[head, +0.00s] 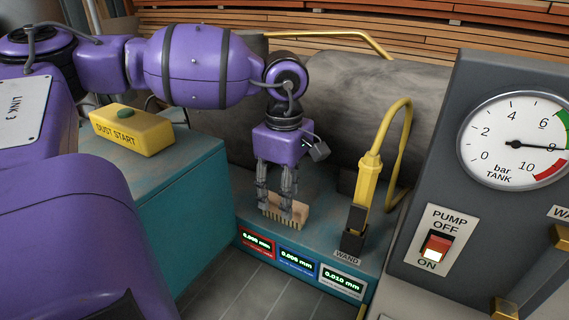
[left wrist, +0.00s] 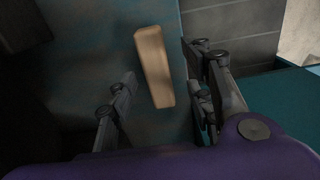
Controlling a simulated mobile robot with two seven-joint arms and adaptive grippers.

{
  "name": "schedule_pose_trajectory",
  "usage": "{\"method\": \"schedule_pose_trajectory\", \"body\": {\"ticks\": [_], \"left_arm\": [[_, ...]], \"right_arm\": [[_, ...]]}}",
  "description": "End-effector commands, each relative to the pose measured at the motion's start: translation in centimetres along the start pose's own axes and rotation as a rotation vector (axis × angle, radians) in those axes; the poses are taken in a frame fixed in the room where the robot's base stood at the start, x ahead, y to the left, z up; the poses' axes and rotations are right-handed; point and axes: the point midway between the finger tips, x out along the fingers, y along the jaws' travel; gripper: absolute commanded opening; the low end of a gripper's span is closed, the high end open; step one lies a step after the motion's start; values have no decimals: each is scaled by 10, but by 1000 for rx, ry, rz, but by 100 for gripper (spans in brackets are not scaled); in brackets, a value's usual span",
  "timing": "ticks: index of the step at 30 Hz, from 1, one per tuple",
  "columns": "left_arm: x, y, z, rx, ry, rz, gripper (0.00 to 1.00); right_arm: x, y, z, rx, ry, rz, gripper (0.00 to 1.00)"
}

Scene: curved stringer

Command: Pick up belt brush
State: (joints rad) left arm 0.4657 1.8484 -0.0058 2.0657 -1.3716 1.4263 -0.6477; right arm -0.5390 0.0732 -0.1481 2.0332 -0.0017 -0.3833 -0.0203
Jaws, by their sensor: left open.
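The belt brush (head: 288,216) has a tan wooden block with bristles along its lower front side. It rests on the teal bench top, beside the front edge. My left gripper (head: 279,208) points down at it in the head view, with its fingers partly covering the brush. In the left wrist view the brush's tan block (left wrist: 154,67) lies ahead of and between the two open fingers (left wrist: 160,95), slightly tilted. No grip on it shows; whether a finger touches it cannot be told. My right gripper is not in view.
A yellow wand (head: 370,180) with a hose stands in a black holder right of the brush. Displays (head: 297,260) line the bench front. A yellow DUST START box (head: 131,131) sits on the left cabinet. A grey gauge panel (head: 480,190) stands at right.

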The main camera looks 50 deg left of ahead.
Motion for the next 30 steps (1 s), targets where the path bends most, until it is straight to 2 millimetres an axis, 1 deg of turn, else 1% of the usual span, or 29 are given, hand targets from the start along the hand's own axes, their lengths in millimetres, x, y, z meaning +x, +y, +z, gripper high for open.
{"method": "schedule_pose_trajectory", "body": {"ticks": [4,9,11,13,18,20,28,29,30], "left_arm": [[16,1,-1,-1,-2,-2,47],[42,3,-3,0,-2,-1,47],[48,3,-3,0,-2,-1,47],[51,3,-3,0,-1,0,47],[50,3,-3,0,0,2,47],[50,3,-3,0,0,2,40],[50,3,-3,0,-1,1,5],[50,3,-3,0,0,1,1],[50,3,-3,0,0,1,0]], "right_arm": [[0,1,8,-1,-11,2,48],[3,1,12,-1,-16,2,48],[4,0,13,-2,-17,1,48],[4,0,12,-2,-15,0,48],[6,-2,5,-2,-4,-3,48],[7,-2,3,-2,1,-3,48],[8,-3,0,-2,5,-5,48],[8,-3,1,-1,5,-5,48],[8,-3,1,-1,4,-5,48]]}}
